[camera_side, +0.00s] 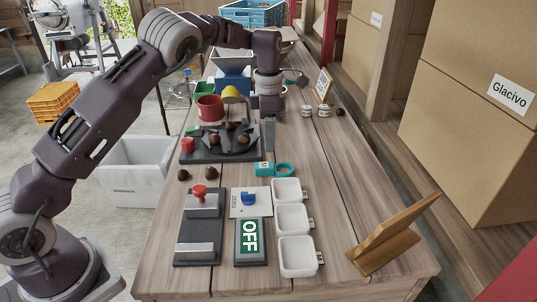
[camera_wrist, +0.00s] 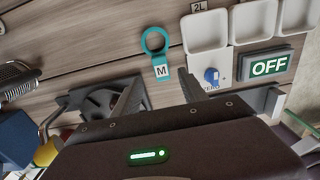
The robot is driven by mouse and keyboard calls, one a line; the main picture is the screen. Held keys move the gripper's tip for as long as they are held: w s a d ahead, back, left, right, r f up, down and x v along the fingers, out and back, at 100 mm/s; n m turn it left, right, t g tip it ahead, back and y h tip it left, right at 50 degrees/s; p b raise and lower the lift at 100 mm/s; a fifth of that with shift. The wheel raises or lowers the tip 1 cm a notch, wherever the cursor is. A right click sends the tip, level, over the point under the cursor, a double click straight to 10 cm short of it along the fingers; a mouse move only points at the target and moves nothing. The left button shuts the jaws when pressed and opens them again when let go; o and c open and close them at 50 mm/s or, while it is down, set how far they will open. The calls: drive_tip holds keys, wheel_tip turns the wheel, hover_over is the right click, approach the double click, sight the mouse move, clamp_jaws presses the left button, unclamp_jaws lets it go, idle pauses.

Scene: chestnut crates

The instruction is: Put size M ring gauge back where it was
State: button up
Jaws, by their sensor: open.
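The size M ring gauge is a teal ring on a flat tag marked M. It lies on the wooden table, beyond the nearest white tray in the side view (camera_side: 271,169), and shows in the wrist view (camera_wrist: 158,59). My gripper (camera_side: 268,138) is above the table just beyond the gauge, pointing down, with nothing between its fingers. In the wrist view my gripper (camera_wrist: 160,88) has its fingers apart, with the M tag close to the gap. I cannot tell which spot the gauge came from.
Three white trays (camera_side: 292,218) stand in a row, beside a scale with a blue knob (camera_side: 248,199) and an OFF display (camera_side: 250,240). A dark tray (camera_side: 196,155) with chestnuts and a red cup (camera_side: 210,108) are left of my gripper. A wooden stand (camera_side: 390,240) is front right.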

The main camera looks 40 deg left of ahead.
drive_tip(key=s+d+r+m+t+h, duration=0.1)
drive_tip(key=s+d+r+m+t, duration=0.15)
drive_tip(key=s+r+m, duration=1.15)
drive_tip(key=s+d+m+t+y, duration=0.1)
drive_tip(key=s+d+m+t, duration=0.1)
drive_tip(key=s+m, duration=1.1)
drive_tip(key=s+t, duration=0.1)
drive_tip(key=s, duration=1)
drive_tip(key=shift+r, duration=0.35)
